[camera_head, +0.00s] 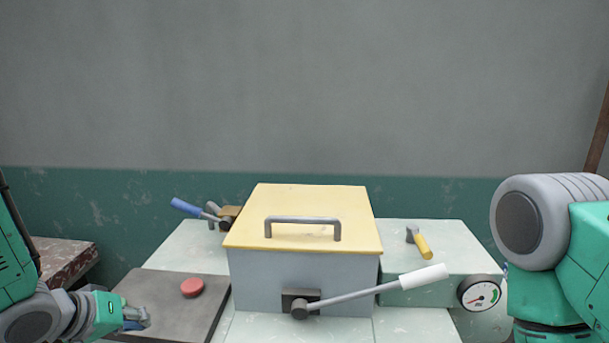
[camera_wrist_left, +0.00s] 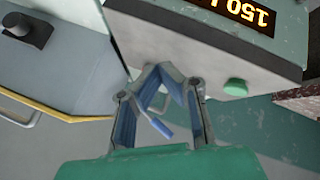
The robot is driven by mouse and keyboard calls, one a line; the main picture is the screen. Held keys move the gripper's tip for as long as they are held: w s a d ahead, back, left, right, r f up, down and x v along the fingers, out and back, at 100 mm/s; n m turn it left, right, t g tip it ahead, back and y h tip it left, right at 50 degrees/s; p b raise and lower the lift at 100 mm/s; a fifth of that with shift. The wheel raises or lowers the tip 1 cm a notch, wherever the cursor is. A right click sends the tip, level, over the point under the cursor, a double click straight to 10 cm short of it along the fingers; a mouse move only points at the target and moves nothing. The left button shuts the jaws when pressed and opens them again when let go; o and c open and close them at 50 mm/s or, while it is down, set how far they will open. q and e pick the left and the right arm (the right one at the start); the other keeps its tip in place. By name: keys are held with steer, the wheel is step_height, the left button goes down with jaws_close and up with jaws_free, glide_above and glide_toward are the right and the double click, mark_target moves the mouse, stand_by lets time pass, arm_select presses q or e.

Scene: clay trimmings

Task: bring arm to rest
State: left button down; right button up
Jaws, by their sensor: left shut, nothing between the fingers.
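My left gripper (camera_head: 138,318) is low at the left edge of the head view, over the front left corner of a dark plate. In the left wrist view the gripper (camera_wrist_left: 160,75) has its fingertips together, with nothing held between them. My right arm shows at the right edge of the head view, but its gripper is out of frame. A grey box with a yellow lid (camera_head: 310,200) stands mid-table; the lid looks closed. Its front lever with a white grip (camera_head: 424,287) slants up to the right.
A red disc (camera_head: 192,287) lies on the dark plate (camera_head: 137,288). A blue-handled lever (camera_head: 186,207), a yellow-handled tool (camera_head: 422,244) and a dial gauge (camera_head: 480,293) are around the box. The left wrist view shows an orange-digit display (camera_wrist_left: 247,14) and a green button (camera_wrist_left: 236,87) close by.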

arm_select(q)
steer(key=s+f+m+g+y+b, duration=0.1)
steer(key=s+f+g+b, duration=0.15)
steer(key=s+f, duration=0.65)
steer(key=s+f+m+g+y+b, duration=0.1)
steer(key=s+f+g+b, duration=0.15)
steer(key=s+f, duration=0.7)
steer(key=s+f+m+g+y+b, duration=0.1)
steer(key=s+f+m+g+b, duration=0.1)
steer(key=s+f, duration=0.7)
steer(key=shift+s+d+f+m+b, duration=0.3)
steer(key=shift+f+b, duration=0.45)
steer(key=shift+f, duration=1)
steer(key=shift+w+d, duration=0.15)
steer(key=shift+d, duration=0.15)
steer(key=shift+a, duration=0.2)
steer(key=shift+d, duration=0.1)
